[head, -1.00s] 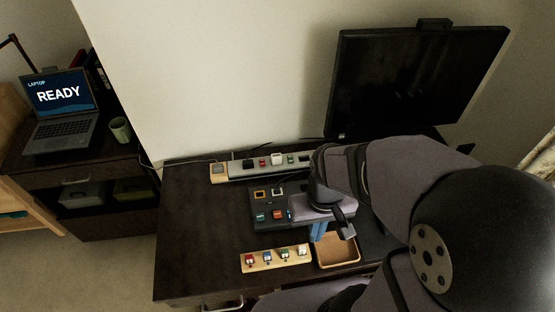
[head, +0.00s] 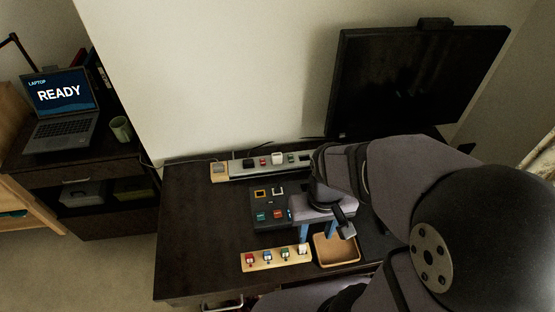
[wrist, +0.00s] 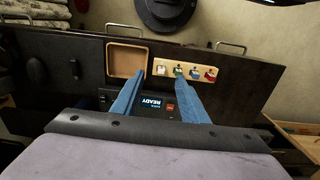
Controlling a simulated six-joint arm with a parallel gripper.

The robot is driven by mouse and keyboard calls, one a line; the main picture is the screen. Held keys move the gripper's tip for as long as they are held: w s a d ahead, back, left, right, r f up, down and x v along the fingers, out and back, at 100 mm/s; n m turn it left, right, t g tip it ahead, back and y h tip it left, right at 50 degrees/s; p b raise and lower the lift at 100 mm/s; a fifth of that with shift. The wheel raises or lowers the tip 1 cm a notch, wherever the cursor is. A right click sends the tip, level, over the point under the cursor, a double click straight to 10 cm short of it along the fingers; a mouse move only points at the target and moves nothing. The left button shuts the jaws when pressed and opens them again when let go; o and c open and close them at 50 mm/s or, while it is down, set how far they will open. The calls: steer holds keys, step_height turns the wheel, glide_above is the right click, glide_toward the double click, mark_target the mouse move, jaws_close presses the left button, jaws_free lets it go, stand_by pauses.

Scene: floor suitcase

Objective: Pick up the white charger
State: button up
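A white block that looks like the charger (head: 277,158) sits on the grey power strip (head: 238,171) at the back of the desk, among smaller dark and coloured plugs. My gripper (head: 317,237) is open and empty, its two blue fingers spread and pointing down over the front part of the desk. It is nearer the front than the power strip and to the right of the white block, well apart from it. In the wrist view my gripper (wrist: 158,83) shows nothing between its fingers. The power strip does not show there.
A wooden holder (head: 258,266) carries several small coloured pieces, one of them white. A shallow wooden tray (head: 337,262) lies right of it. A dark panel (head: 260,204) with coloured modules lies behind. A monitor (head: 405,85) stands at the right. The desk's left side is clear.

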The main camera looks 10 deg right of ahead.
steer(key=shift+w, duration=0.1)
steer(key=t+b, duration=1)
steer(key=t, duration=0.2)
glide_toward(278, 158)
steer(key=w+f, duration=0.2)
steer(key=f, duration=0.1)
steer(key=shift+w+f+t, duration=0.1)
steer(key=shift+w+t, duration=0.35)
steer(key=shift+t, duration=0.25)
steer(key=shift+w, duration=0.1)
steer(key=shift+w, duration=0.1)
steer(key=shift+x, duration=0.95)
steer(key=shift+w, duration=0.1)
